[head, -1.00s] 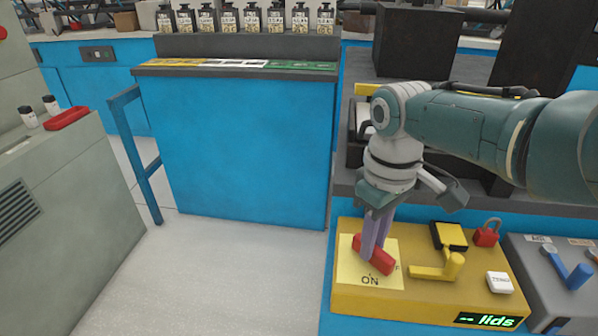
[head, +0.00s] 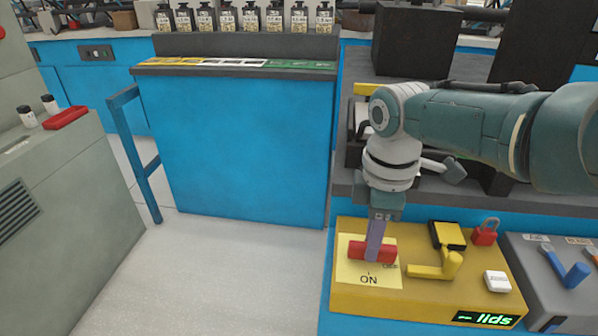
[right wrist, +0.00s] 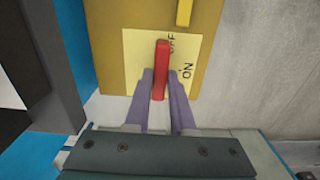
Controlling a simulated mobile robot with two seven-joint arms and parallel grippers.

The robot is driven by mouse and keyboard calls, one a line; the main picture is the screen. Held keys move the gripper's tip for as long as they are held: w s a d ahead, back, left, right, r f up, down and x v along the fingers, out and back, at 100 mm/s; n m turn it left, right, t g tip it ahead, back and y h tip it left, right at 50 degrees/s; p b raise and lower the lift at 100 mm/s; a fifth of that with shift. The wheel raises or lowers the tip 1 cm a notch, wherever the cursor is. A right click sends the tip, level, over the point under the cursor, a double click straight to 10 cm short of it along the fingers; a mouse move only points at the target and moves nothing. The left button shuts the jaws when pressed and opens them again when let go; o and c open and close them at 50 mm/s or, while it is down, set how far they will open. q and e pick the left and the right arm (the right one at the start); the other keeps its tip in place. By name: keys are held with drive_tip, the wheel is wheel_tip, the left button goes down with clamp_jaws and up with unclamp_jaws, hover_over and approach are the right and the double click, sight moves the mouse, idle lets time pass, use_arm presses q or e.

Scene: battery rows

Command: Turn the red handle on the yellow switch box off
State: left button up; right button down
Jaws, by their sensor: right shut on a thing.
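The yellow switch box (head: 430,300) stands at the lower right of the head view, with a pale yellow plate marked ON below its red handle (head: 386,252). The handle lies roughly level across the plate, its right end by the OFF marking, which is partly covered. My right gripper (head: 372,257) points down and is shut on the handle. In the right wrist view the handle (right wrist: 161,58) stands between the two purple fingers (right wrist: 161,80), its tip beside OFF, with ON further right. My left gripper is not in view.
On the box are a yellow lever (head: 446,265), a red padlock (head: 485,233), a white block (head: 497,282) and a lit display (head: 483,318). A grey box with a blue lever (head: 576,276) stands to the right. Open floor (head: 230,280) lies left.

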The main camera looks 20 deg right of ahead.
idle(0.5)
drive_tip(key=c, duration=0.8)
unclamp_jaws()
drive_tip(key=shift+o, duration=0.2)
wheel_tip(320, 180, up, 10)
drive_tip(key=p, duration=0.5)
drive_tip(key=shift+p, duration=0.4)
